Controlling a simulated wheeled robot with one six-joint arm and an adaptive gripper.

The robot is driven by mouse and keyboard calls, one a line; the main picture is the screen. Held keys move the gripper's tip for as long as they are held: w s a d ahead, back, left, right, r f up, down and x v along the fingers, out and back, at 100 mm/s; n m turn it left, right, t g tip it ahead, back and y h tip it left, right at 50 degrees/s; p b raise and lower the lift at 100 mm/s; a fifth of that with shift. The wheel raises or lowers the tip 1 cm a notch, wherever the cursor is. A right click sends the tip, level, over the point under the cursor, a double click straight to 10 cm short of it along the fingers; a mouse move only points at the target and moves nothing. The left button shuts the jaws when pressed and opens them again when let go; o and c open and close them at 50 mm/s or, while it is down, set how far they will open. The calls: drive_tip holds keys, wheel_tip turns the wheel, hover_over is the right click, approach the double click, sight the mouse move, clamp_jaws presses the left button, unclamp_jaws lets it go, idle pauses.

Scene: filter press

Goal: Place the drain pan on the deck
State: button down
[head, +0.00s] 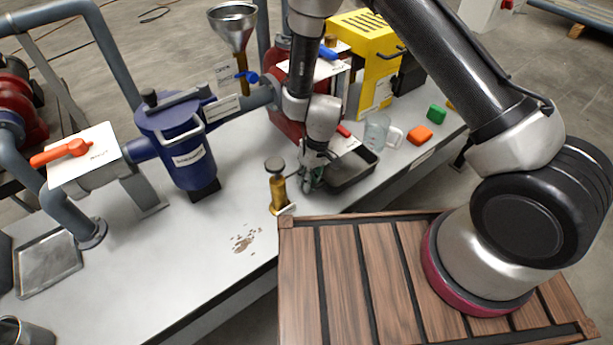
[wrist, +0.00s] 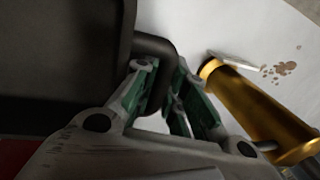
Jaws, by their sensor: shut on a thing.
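The drain pan (head: 352,172) is a dark, shallow rectangular pan near the front edge of the grey bench, right of my gripper (head: 311,184). In the wrist view the dark pan (wrist: 60,55) fills the left side. My gripper (wrist: 162,88) is shut on the pan's looped handle (wrist: 158,46). I cannot tell whether the pan touches the bench. The brown slatted wooden deck (head: 345,268) is in the foreground, with my arm's base standing on it; its left part is bare.
A brass cylinder (head: 278,188) stands close left of my gripper, also in the wrist view (wrist: 255,105). A clear jug (head: 377,132) and an orange block (head: 419,135) are behind the pan. A blue strainer housing (head: 180,150) and metal tray (head: 48,262) are left. Brown spots mark the bench.

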drive_tip(key=shift+f, duration=0.25)
drive_tip(key=c, duration=1.5)
unclamp_jaws()
drive_tip(key=shift+o, duration=0.2)
drive_tip(key=w+d+r+m+t, duration=0.15)
drive_tip(key=d+r, duration=0.25)
drive_tip(key=r, duration=0.8)
drive_tip(key=w+d+r+n, duration=0.1)
drive_tip(key=w+d+r, duration=0.15)
drive_tip(key=r, duration=0.95)
drive_tip(key=s+d+r+m+t, duration=0.15)
drive_tip(key=s+d+r, duration=0.25)
drive_tip(key=d+r, duration=0.8)
drive_tip(key=s+d+r+m+t+h, duration=0.1)
drive_tip(key=s+d+r+m, duration=0.1)
drive_tip(key=s+d+r, duration=0.3)
drive_tip(key=s+d+r+m+t+h, duration=0.1)
drive_tip(key=s+d+r+m, duration=0.1)
drive_tip(key=s+d+r, duration=0.4)
drive_tip(key=s+d, duration=0.3)
drive_tip(key=s, duration=0.2)
drive_tip(key=shift+s+d+r+m+t, duration=0.15)
drive_tip(key=shift+s+r+m+t, duration=0.1)
drive_tip(key=shift+r+m+t, duration=0.05)
